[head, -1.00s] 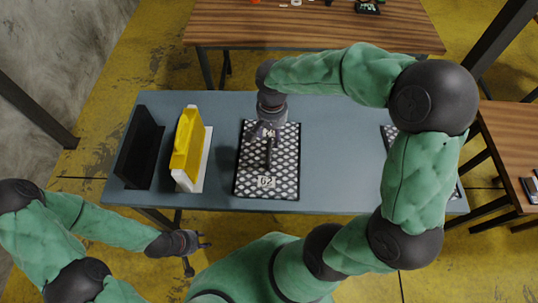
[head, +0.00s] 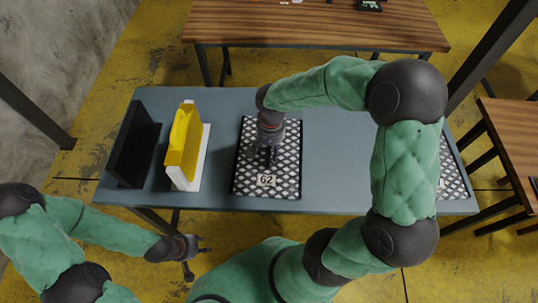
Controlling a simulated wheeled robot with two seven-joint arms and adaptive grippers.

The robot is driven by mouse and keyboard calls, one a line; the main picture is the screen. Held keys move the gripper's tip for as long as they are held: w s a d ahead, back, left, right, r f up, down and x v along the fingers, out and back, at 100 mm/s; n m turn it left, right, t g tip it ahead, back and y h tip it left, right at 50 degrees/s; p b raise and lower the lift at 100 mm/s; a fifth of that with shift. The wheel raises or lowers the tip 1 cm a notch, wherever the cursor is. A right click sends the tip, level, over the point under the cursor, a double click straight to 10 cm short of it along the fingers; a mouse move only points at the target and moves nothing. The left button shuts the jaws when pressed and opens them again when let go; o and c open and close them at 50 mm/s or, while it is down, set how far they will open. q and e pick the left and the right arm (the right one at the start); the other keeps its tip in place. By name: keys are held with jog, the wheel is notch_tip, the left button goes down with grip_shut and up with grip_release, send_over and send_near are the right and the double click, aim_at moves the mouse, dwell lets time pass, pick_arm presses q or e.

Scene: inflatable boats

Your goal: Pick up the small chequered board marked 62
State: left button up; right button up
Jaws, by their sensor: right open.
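The small chequered board marked 62 (head: 286,178) lies on the grey-blue table. It is black and white, with a pale "62" label near its front edge. My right gripper (head: 263,157) is open over the middle of the board, pointing down, and hides part of its surface. I cannot tell whether the fingertips touch the board. My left gripper (head: 197,258) is open and empty, in front of the table's front edge and away from the board.
On the table's left stand a black holder (head: 134,146) and a yellow piece (head: 184,142) on a white base (head: 203,160). Another chequered board (head: 453,178) lies at the right end, partly behind my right arm. The table (head: 335,160) is clear between the boards.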

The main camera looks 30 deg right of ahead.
jog(key=shift+r, duration=0.15)
grip_shut()
